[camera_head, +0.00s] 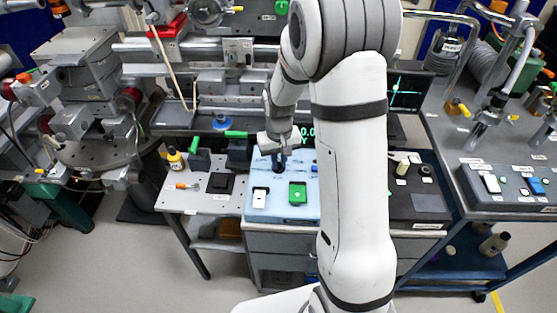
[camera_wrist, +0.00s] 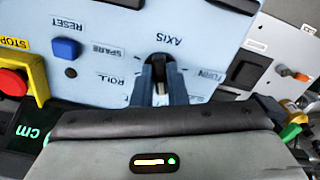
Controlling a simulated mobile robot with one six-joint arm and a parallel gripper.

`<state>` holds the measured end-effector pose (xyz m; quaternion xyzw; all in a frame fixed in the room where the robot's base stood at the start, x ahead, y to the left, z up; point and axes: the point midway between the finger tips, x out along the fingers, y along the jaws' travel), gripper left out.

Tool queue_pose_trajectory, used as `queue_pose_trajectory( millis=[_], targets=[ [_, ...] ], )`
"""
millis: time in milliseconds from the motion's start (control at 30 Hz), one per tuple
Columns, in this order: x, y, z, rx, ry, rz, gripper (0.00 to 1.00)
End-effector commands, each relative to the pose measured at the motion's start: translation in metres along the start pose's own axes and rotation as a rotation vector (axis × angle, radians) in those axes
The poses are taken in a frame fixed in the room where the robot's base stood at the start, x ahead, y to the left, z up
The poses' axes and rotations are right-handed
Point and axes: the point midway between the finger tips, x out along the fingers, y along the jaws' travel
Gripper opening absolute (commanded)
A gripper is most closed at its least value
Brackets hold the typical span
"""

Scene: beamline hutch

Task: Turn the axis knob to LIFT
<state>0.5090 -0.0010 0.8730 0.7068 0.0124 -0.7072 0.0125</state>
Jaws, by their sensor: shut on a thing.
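The axis knob (camera_wrist: 159,70) is a dark knob on the light blue panel (camera_wrist: 110,30), under the printed word AXIS, which appears upside down in the wrist view. My gripper (camera_wrist: 160,88) is shut on the knob, with one blue-grey finger on each side. The labels SPARE, ROLL and TURN show around the knob. No LIFT label is readable; my gripper covers part of the panel. I cannot tell which label the knob points at. In the head view my gripper (camera_head: 279,162) reaches down onto the blue panel (camera_head: 285,213), and the knob there is mostly hidden.
A blue RESET button (camera_wrist: 66,48) and a red STOP button (camera_wrist: 13,82) sit beside the knob. A white switch (camera_head: 260,197) and a green switch (camera_head: 298,193) are on the panel's near part.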

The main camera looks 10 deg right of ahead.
Motion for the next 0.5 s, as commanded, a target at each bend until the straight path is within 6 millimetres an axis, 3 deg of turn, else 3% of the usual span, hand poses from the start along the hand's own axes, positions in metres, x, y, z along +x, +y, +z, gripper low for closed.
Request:
queue_pose_trajectory(
  millis=[33, 67, 300, 500],
  targets=[
    [-0.0011, 0.0001, -0.0011, 0.0, 0.004, 0.0, 0.0],
    [-0.0011, 0.0001, -0.0011, 0.0, 0.004, 0.0, 0.14],
    [-0.0006, 0.0001, -0.0006, 0.0, 0.002, 0.0, 0.34],
    [-0.0004, 0.0001, -0.0003, 0.0, 0.001, 0.0, 0.35]
  ],
)
